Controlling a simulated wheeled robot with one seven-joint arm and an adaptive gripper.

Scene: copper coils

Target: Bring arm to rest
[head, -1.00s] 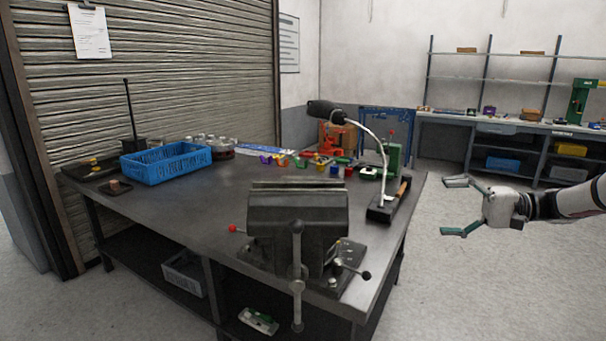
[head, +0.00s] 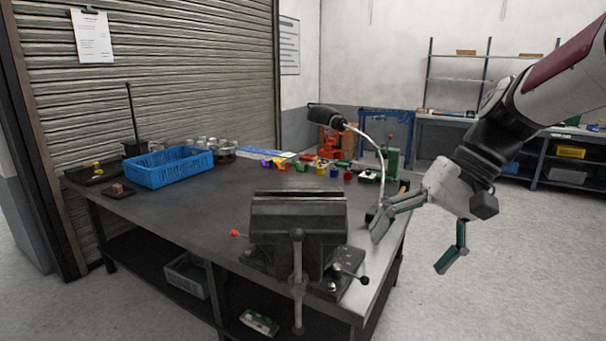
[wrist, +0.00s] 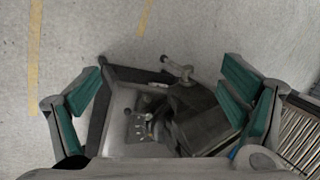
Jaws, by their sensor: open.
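My gripper (head: 412,246) is open and empty at the right edge of the workbench (head: 190,215), with its fingers pointing down and spread. In the head view one finger overlaps the bench's right edge and the other hangs over the floor. In the wrist view my gripper (wrist: 172,100) shows its two teal-padded fingers wide apart, with nothing between the pads. The bench vise (head: 298,225) stands left of my gripper in the head view. Part of the vise (wrist: 200,120) and the bench corner show below in the wrist view.
A desk lamp (head: 383,165) stands on the bench just behind my gripper, its base partly hidden. A blue crate (head: 168,168) sits at the back left. Small coloured parts (head: 290,163) lie along the far side. Open floor (head: 520,270) is at the right.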

